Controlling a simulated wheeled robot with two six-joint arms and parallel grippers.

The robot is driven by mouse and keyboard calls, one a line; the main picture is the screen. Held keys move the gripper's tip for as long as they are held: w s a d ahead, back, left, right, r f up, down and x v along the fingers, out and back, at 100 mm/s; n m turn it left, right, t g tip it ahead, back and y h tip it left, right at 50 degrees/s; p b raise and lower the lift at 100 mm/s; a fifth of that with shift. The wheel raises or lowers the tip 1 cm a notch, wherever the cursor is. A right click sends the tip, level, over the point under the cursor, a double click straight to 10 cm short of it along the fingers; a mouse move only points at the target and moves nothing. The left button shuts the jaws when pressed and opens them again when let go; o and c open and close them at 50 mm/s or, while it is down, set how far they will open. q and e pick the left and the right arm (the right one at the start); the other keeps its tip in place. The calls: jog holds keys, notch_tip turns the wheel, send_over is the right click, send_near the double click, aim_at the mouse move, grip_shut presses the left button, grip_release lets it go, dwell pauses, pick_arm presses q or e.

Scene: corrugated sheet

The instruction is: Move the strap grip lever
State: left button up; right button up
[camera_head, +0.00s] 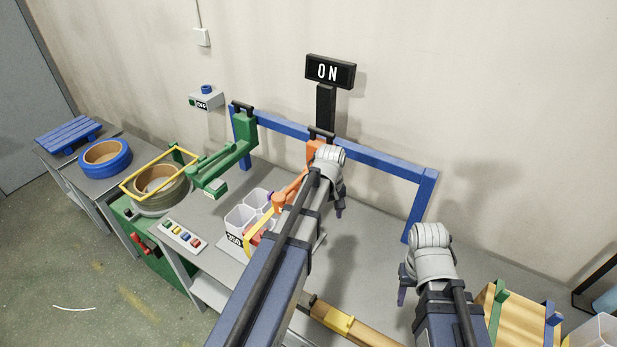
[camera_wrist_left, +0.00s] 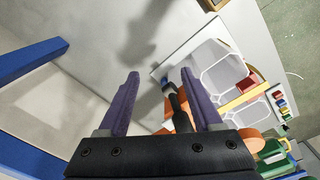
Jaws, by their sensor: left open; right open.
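An orange fixture (camera_head: 289,190) stands on the grey bench under the blue frame, partly hidden by my left arm.
A blue frame (camera_head: 390,167) spans the bench back. A green fixture (camera_head: 224,167) and white bins (camera_head: 240,219) stand left of my left arm. A yellow-brown roller (camera_head: 345,325) lies in front, and a wooden crate (camera_head: 520,318) at right. A sign (camera_head: 330,72) reads ON.

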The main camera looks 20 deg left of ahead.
pick_arm(q)
jog(key=w+a+r+n+p, duration=0.1)
jog(key=a+r, duration=0.1)
jog(key=a, duration=0.1)
jog(key=w+a+r+n+p, duration=0.1)
jog(key=a+r+n, duration=0.1)
jog(key=w+a+r+n+p, duration=0.1)
jog(key=w+a+r+p, duration=0.1)
jog(key=a, duration=0.1)
jog(key=shift+a+r, duration=0.2)
jog(key=shift+a, duration=0.1)
jog(key=shift+w+a+n+t, duration=0.15)
jog(key=shift+a+n+t, duration=0.15)
jog(key=shift+a+n, duration=0.1)
pick_arm(e)
notch_tip(320, 180, up, 6)
jog(key=shift+r, duration=0.2)
jog(key=shift+f, duration=0.1)
pick_arm(q)
jog(key=f+b, duration=0.7)
jog(key=shift+w+d+f+b, duration=0.2)
jog(key=shift+w+f+b, duration=0.1)
jog(key=shift+f, duration=0.1)
pick_arm(e)
notch_tip(320, 180, down, 8)
jog(key=shift+r, duration=0.2)
pick_arm(q)
jog(key=shift+c, duration=0.3)
grip_shut()
